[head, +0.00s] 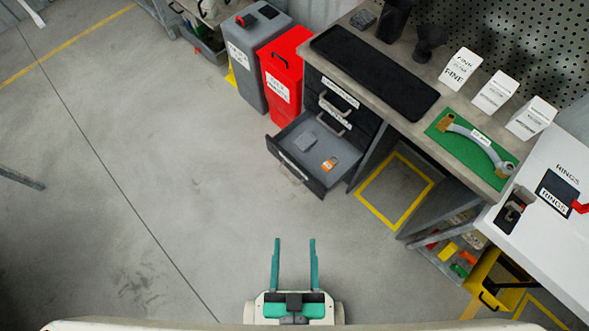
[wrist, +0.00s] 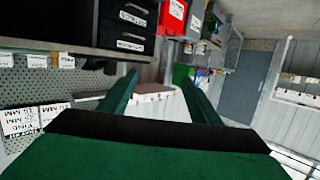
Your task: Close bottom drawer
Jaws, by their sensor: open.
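The bottom drawer (head: 295,172) is pulled out from the black drawer unit under the workbench in the head view. Its grey tray holds a grey item and a small orange item (head: 329,163). The drawer's dark front (head: 291,170) and its handle face toward the lower left. The drawers above it look shut, with handles and white labels. My gripper (head: 293,244) is open and empty, with two parallel green fingers, below the drawer in the picture and apart from it. In the wrist view my gripper (wrist: 158,88) shows shut dark drawers (wrist: 128,32) at top left; the open bottom drawer is not clear there.
A red bin (head: 286,75) and a grey bin (head: 255,55) stand left of the drawer unit. The workbench (head: 385,75) carries a black mat, a green mat and white boxes. A white table (head: 540,220) is at right. Floor left of the drawer is clear.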

